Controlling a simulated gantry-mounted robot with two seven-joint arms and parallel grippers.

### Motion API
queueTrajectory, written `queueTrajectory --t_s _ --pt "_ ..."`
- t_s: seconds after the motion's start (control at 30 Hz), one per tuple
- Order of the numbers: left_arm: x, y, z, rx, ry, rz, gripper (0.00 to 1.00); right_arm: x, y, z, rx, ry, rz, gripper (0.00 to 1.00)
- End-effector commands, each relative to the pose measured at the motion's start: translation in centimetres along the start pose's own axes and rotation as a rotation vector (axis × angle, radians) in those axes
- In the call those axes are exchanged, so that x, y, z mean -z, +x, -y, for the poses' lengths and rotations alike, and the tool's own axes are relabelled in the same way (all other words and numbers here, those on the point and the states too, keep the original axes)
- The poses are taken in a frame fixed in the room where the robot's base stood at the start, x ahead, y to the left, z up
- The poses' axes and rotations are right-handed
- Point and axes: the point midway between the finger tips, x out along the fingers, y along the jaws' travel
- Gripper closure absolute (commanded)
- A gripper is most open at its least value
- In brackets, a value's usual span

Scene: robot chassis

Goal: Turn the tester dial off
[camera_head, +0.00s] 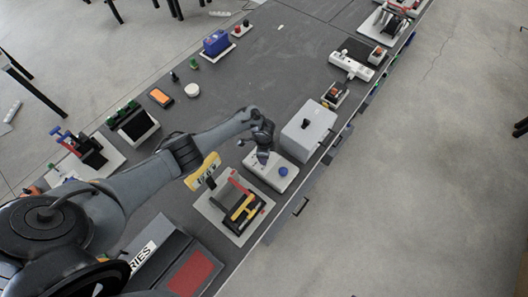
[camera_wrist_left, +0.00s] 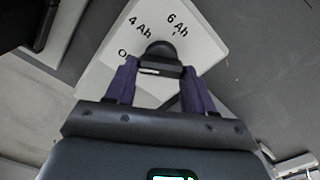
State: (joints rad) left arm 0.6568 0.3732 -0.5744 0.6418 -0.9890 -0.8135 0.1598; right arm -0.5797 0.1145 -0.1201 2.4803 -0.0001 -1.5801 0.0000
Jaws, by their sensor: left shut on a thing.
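The tester is a white box (camera_head: 281,182) with a blue button (camera_head: 283,171) near the middle of the bench. My left gripper (camera_head: 263,156) is over its left part. In the left wrist view, the white tester face (camera_wrist_left: 204,44) carries the labels "4 Ah" and "6 Ah", and an "O" partly hidden by a finger. The black dial (camera_wrist_left: 160,52) stands between the fingers of my left gripper (camera_wrist_left: 159,80), which is shut on it. A small white mark shows on the dial's near side; where it points is unclear. My right gripper is not in view.
A grey box (camera_head: 312,132) with a black knob stands just right of the tester. A white tray (camera_head: 232,226) with a red and yellow device lies in front. A yellow meter (camera_head: 203,172) is close to my left forearm. The bench's centre back is mostly clear.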

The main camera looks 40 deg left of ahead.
Motion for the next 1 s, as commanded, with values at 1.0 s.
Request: queueTrajectory --t_s 1.0 --pt "0.06 -0.04 0.16 0.000 -0.244 -0.001 0.44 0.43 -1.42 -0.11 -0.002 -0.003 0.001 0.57"
